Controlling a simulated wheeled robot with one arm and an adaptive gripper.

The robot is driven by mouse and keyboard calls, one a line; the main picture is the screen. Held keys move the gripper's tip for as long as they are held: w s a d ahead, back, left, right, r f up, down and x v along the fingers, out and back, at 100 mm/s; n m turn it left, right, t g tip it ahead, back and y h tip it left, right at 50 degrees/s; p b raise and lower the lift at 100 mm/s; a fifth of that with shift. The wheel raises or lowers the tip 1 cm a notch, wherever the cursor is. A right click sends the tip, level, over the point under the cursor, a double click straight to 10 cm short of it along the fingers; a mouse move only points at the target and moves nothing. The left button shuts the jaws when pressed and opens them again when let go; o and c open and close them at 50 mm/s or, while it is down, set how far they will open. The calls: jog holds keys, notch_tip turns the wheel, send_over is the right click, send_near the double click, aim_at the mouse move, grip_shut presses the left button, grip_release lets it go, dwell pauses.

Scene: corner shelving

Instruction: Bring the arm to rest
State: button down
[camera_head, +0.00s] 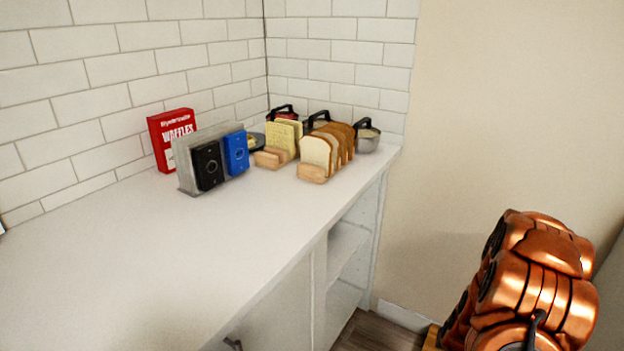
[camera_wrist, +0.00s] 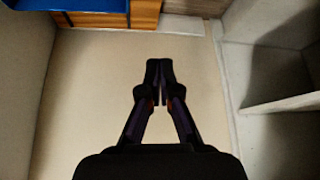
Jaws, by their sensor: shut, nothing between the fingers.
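My gripper (camera_wrist: 159,75) shows in the wrist view, with its dark fingertips together and nothing between them. It is apart from everything around it, with a plain beige surface behind it. In the head view my copper-coloured arm (camera_head: 530,285) is folded at the lower right, beside the counter's end. The gripper itself cannot be made out in the head view.
A white counter (camera_head: 150,255) holds a red waffle box (camera_head: 172,138), a grey rack (camera_head: 186,165) with black and blue items, bread slices (camera_head: 318,152) and metal pots (camera_head: 367,138). Open shelves (camera_head: 345,245) sit under its right end. The wall at right is bare.

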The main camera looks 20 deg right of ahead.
jog(key=s+a+r+n+g+y+p, duration=0.15)
jog(key=a+r+p, duration=0.25)
jog(key=a+r, duration=0.8)
jog(key=a+r+n+g+y+p, duration=0.1)
jog(key=a+r+n+y+p, duration=0.2)
jog(key=a+r, duration=0.85)
jog(key=s+a+r+n+g+p, duration=0.1)
jog(key=s+a+r+p, duration=0.3)
jog(key=s+r, duration=0.6)
jog(key=s+a+r+n+g+p, duration=0.2)
jog(key=s+a+r, duration=0.4)
jog(key=s+r, duration=0.4)
notch_tip(320, 180, up, 3)
jog(key=shift+a+f+g+h+p, duration=0.1)
jog(key=shift+a+g+h+p, duration=0.4)
jog(key=shift+p, duration=0.7)
jog(key=c, duration=1.6)
grip_release()
jog(key=shift+s, duration=0.3)
jog(key=o, duration=0.3)
jog(key=shift+o, duration=0.5)
